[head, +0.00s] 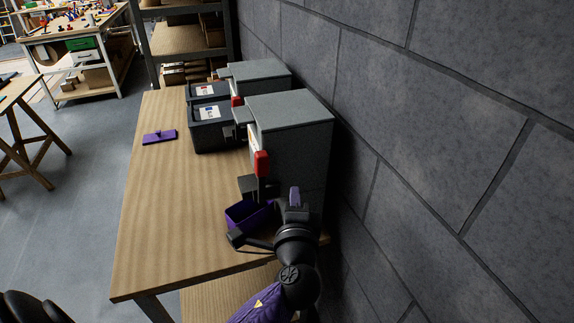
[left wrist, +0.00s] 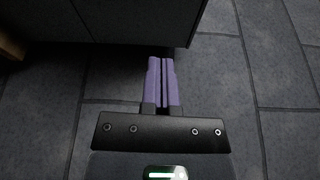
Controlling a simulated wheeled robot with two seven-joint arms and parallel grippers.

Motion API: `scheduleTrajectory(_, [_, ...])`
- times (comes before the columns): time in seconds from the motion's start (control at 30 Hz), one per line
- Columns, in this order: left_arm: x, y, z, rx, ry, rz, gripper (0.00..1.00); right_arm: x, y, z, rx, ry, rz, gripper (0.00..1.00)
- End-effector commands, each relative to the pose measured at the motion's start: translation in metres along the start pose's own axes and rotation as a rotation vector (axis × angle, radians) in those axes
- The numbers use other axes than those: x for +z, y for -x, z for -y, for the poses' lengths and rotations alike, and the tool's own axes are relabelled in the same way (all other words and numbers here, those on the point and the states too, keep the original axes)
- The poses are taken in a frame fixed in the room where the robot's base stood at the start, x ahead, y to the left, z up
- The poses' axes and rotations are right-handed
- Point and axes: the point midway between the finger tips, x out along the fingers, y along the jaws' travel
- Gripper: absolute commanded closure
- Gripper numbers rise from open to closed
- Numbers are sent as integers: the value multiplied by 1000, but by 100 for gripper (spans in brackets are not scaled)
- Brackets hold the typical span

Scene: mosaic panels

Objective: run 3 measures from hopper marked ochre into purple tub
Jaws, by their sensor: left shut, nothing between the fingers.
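A grey hopper (head: 290,150) with a red lever (head: 261,163) stands on the wooden table against the wall. I cannot read its marking from here. The purple tub (head: 243,216) stands on the table at the foot of this hopper, below its dark spout, partly hidden by my left arm. My left gripper (head: 295,198) is shut and empty, in front of the hopper's near side and to the right of the tub. In the left wrist view its purple fingers (left wrist: 162,82) are together, with a dark box edge (left wrist: 130,22) beyond them. My right gripper is not in view.
A second grey hopper (head: 258,72) with a red lever stands farther back. Two dark bins (head: 211,128) with labels stand left of the hoppers. A purple flat piece (head: 159,137) lies at the table's left edge. The table's front left (head: 165,230) is clear. A stone wall (head: 450,150) bounds the right.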

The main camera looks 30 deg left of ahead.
Motion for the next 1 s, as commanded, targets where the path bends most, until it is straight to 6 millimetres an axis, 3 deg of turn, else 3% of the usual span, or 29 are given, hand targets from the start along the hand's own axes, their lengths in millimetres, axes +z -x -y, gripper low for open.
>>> scheduleTrajectory(0.27, [0,-10,-1,1,-2,-1,100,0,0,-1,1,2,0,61])
scheduleTrajectory(0.7, [0,-102,-2,3,0,1,100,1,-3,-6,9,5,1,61])
scheduleTrajectory(0.8, [18,-95,1,5,-2,-1,100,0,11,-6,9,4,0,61])
scheduleTrajectory(1.0, [36,-88,-1,4,0,-1,100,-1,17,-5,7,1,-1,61])
